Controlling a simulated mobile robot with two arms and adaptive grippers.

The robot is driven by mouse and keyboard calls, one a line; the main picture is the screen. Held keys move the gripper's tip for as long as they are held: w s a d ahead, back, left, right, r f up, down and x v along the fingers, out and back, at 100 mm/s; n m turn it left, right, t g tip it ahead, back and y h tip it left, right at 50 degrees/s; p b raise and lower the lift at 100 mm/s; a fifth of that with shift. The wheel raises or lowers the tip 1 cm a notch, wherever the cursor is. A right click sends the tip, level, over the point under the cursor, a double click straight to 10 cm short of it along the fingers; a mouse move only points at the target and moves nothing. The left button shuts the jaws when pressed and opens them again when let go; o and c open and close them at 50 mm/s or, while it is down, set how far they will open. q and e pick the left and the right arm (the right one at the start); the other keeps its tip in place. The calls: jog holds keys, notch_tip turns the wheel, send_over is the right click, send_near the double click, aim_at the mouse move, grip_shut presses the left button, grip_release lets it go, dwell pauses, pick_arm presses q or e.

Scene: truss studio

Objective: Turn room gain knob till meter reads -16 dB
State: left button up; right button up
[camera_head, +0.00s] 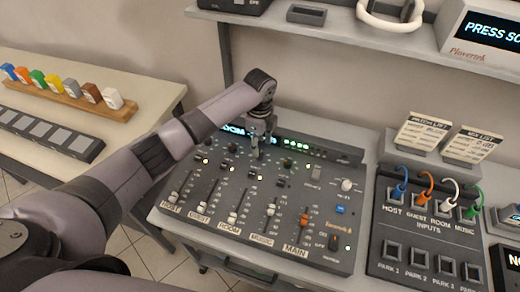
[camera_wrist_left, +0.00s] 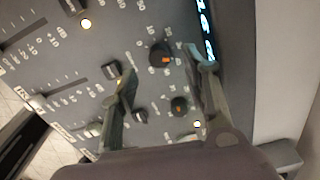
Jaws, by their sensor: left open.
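The grey mixer (camera_head: 325,222) stands on the table, with faders labelled HOST, GUEST, ROOM, MUSIC and MAIN. My left gripper (camera_head: 257,152) points down over the mixer's upper knob rows, around the ROOM column, and hides part of them. In the left wrist view my left gripper (camera_wrist_left: 158,62) is open, with a dark knob with an orange mark (camera_wrist_left: 160,56) between its fingertips. I cannot tell whether the fingers touch this knob. A second dark knob with an orange mark (camera_wrist_left: 179,105) lies nearer the palm. The lit meter display (camera_head: 235,130) is partly hidden behind my arm; its reading is not legible.
An inputs patch panel (camera_head: 378,225) with coloured cables stands right of the mixer, with two cards (camera_head: 422,133) behind it. A shelf (camera_head: 330,38) runs above. A side table (camera_head: 150,97) with coloured blocks is at the left.

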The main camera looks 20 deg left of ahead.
aim_at(260, 154)
pick_arm(q)
notch_tip(260, 154, up, 8)
jog(key=shift+f, duration=0.15)
jog(key=shift+s+f, duration=0.1)
dwell(0.8)
